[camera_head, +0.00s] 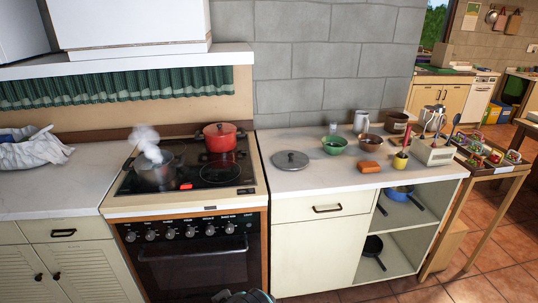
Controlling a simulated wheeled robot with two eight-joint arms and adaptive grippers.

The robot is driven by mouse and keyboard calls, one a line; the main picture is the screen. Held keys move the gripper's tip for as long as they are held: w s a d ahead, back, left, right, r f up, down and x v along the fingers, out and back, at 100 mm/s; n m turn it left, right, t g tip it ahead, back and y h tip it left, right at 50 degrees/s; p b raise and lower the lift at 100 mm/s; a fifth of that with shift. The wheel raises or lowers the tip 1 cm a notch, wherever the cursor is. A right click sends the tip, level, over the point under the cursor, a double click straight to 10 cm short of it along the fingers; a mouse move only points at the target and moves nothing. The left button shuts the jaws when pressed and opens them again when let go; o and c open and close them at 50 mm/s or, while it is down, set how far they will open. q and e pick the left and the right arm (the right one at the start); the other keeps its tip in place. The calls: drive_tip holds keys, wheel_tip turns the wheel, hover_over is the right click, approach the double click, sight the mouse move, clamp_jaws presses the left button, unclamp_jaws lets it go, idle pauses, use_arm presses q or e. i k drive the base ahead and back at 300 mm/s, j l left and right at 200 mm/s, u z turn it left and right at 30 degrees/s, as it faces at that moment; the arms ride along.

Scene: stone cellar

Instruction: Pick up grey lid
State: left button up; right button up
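The grey lid (291,160) is round with a small knob on top. It lies flat on the white countertop (300,183), just right of the stove (186,168) and near the counter's left end. Nothing covers it.
A steaming pot (157,170) and a red lidded pot (220,137) stand on the stove. Right of the lid are a green bowl (334,145), a brown bowl (371,142) and an orange-brown block (370,167). Open shelves (400,235) hold pans.

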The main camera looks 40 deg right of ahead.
sight(286, 160)
drive_tip(key=z, duration=1.6)
